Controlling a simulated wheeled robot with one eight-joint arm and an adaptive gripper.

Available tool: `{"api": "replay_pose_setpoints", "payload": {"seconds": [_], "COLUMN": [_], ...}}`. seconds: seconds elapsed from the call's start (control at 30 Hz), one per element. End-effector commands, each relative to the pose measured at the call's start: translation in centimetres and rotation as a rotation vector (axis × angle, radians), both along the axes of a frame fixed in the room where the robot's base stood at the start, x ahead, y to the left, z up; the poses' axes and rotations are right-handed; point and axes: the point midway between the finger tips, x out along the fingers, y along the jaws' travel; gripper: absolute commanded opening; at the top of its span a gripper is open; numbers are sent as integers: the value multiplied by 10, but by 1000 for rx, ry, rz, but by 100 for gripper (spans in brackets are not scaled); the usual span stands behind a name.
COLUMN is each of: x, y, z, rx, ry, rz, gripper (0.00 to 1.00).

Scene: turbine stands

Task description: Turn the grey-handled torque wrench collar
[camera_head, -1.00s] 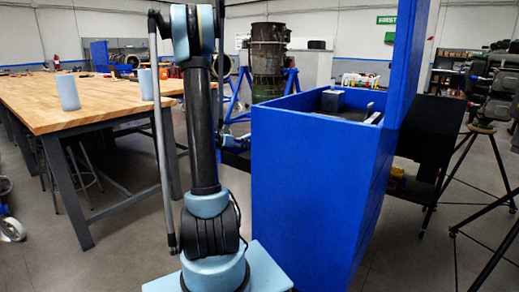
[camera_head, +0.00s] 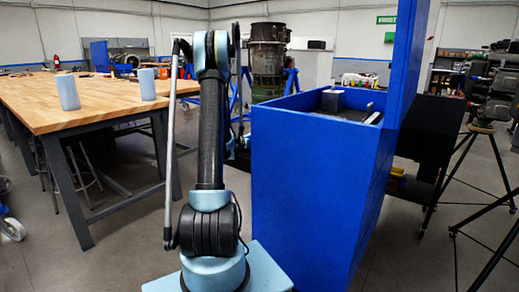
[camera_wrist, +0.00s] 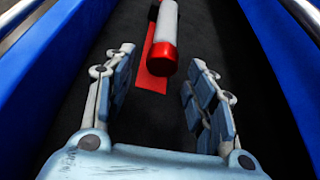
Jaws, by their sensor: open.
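In the wrist view a light grey-white cylinder (camera_wrist: 166,22) with a red end band (camera_wrist: 162,58) lies on a dark floor between blue walls. It looks like the grey-handled wrench with its collar, though its far end is cut off by the top of the picture. My gripper (camera_wrist: 159,62) is open, with one finger on each side of the line of the red band. The fingers appear apart from it; the height gap is hard to judge. In the head view neither the wrench nor my gripper can be made out.
A flat red strip (camera_wrist: 152,86) lies beside the cylinder. Blue walls (camera_wrist: 45,55) rise on both sides. A wooden table (camera_head: 100,105) is at left.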

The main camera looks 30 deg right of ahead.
Motion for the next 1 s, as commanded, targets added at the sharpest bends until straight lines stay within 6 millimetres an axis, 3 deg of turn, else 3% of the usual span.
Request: {"api": "replay_pose_setpoints", "payload": {"seconds": [0.2,0.53,0.57,0.7,0.77,1.0], "x": [5,6,6,6,6,8], "y": [-16,-19,-19,-19,-18,-18], "z": [-7,-8,-8,-8,-8,-8], "rx": [-1,-1,-1,-1,0,-21], "ry": [1,1,1,1,1,48], "rz": [-1,-1,-1,-1,0,1], "gripper": [51,51,48,17,6,6]}}
